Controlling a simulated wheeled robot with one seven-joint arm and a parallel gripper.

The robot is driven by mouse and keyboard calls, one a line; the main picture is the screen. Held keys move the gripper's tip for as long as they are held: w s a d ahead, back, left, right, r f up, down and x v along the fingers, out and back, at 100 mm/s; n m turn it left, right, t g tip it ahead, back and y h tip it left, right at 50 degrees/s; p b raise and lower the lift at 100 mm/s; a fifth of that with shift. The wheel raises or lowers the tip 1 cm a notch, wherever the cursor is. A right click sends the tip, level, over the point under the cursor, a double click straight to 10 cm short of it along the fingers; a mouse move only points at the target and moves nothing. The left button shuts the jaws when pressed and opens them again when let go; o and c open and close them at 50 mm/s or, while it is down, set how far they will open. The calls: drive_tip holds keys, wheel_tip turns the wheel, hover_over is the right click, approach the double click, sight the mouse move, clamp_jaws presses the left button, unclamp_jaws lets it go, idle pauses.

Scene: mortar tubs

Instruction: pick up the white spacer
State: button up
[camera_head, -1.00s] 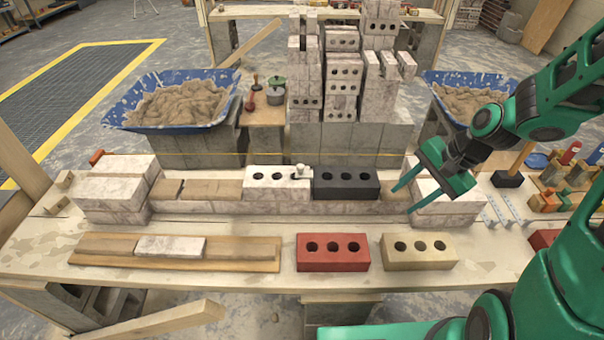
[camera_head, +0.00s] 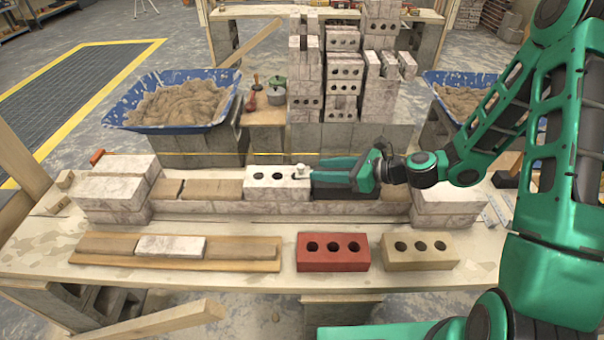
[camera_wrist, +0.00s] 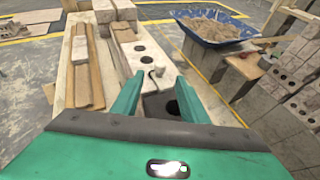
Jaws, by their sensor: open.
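The white spacer (camera_head: 299,170) is a small pale piece on top of the white three-hole brick (camera_head: 262,184), at its right end. In the wrist view it shows as a small shape (camera_wrist: 152,74) just ahead of the fingertips. My gripper (camera_head: 308,171) is open and points left, low over the black brick (camera_head: 328,191). Its fingertips are at the spacer in the head view. Whether a finger touches it, I cannot tell.
The white and black bricks sit in a low wall between two block stacks (camera_head: 117,190). A red brick (camera_head: 333,252) and a tan brick (camera_head: 420,251) stand in front. A plank (camera_head: 100,262) lies front left. A blue mortar tub (camera_head: 228,118) stands behind.

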sight(301, 168)
drive_tip(key=shift+x, duration=4.2)
drive_tip(key=shift+r, duration=0.1)
clamp_jaws()
